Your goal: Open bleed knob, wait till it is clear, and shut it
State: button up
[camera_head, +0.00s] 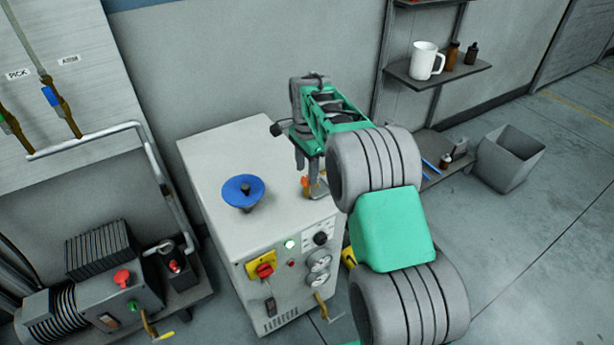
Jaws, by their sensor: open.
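A pale grey cabinet (215,175) stands in the middle of the camera_head view. A small orange part (305,184), possibly the bleed knob, shows near the right edge of its top. My gripper (311,176) points down at that part from above. The jaws are open, and I cannot tell whether they touch it. My arm and gripper hide part of the cabinet's right edge. No fluid can be made out.
The cabinet front carries a red switch on a yellow plate (261,267), a green lamp (289,244) and gauges (319,261). A motor unit (90,285) and bent pipe (90,140) stand left. Shelves with a white mug (424,61) and a grey bin (507,158) are right.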

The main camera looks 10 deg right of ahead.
aim_at(307, 181)
notch_tip(307, 181, down, 2)
jog(key=shift+f, duration=0.15)
grip_shut()
dwell(0.5)
